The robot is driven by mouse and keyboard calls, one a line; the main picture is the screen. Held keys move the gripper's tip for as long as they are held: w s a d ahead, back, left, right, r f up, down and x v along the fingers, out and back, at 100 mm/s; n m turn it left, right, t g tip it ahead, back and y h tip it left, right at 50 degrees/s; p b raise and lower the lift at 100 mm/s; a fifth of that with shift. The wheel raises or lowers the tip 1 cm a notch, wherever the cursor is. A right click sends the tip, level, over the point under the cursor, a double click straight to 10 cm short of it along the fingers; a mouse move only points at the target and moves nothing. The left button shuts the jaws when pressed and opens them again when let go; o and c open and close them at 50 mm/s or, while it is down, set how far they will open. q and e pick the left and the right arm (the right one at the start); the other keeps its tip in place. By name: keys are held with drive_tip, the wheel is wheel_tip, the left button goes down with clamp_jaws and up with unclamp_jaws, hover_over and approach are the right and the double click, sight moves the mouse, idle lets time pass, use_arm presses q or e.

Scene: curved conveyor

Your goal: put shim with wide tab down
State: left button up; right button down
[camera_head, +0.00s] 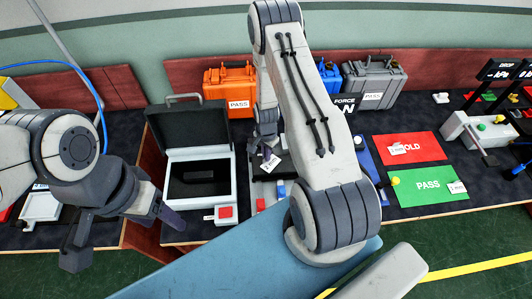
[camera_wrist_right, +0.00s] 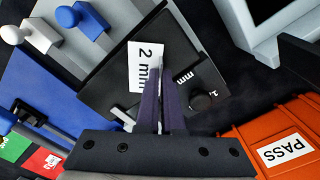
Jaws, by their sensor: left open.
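A shim with a white "2 mm" label (camera_wrist_right: 139,68) is at the fingertips of my right gripper (camera_wrist_right: 163,95) in the right wrist view. The fingers are close together on it, over a dark fixture plate (camera_wrist_right: 110,75). The shim's tab is hard to make out. In the head view the right gripper (camera_head: 266,148) is partly behind my right arm, with the white label (camera_head: 271,163) just below it. My left gripper (camera_head: 125,232) is open and empty in front of the table at the left.
An open black-and-white case (camera_head: 227,190) stands left of the fixture. Behind are an orange case (camera_head: 229,88) and a grey case (camera_head: 375,84), marked PASS. Right of my arm lie a red HOLD mat (camera_head: 405,147) and a green PASS mat (camera_head: 425,192), each with a labelled piece on it.

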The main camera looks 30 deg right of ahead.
drive_tip(key=shift+f, duration=0.2)
drive_tip(key=c, duration=1.1)
unclamp_jaws()
drive_tip(key=shift+o, duration=0.2)
drive_tip(key=shift+r, duration=0.1)
